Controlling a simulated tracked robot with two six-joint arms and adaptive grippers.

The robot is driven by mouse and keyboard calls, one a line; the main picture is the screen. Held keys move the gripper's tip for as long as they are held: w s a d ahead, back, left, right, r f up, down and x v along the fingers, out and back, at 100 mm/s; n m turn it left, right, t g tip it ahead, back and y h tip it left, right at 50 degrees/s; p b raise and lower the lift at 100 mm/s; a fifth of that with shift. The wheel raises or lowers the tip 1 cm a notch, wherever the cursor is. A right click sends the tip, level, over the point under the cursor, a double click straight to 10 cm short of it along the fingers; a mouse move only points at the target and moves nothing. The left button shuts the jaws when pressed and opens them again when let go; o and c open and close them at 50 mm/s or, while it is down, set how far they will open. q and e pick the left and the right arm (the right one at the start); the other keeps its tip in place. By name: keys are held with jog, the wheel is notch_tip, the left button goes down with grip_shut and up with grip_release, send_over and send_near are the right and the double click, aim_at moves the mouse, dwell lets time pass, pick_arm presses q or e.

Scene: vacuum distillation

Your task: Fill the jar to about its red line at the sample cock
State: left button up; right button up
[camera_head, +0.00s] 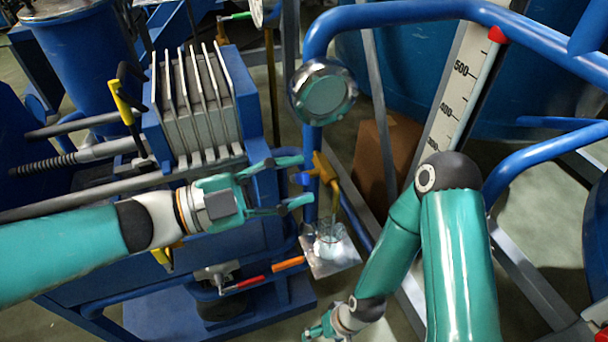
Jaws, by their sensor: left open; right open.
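The sample cock with its yellow lever (325,168) sits on the blue vertical pipe, below a round sight glass. A small clear jar (327,243) stands on a light metal plate (345,262) under the cock. Its red line and liquid level are too small to tell. My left gripper (301,181) is open, its two fingers pointing right, just left of the cock, with no thing seen between them. Whether it touches the cock I cannot tell. My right gripper (309,334) is low at the bottom edge, below the jar and plate, small and partly cut off.
The round sight glass (323,92) hangs on the blue pipe above the cock. A finned plate unit (200,105) stands left, over my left arm. Red and orange handles (288,264) lie left of the plate. A scaled level gauge (460,90) and a cardboard box (388,160) are right.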

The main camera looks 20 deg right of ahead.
pick_arm(q)
jog(key=a, duration=1)
jog(key=shift+s, duration=0.35)
dwell(6.7)
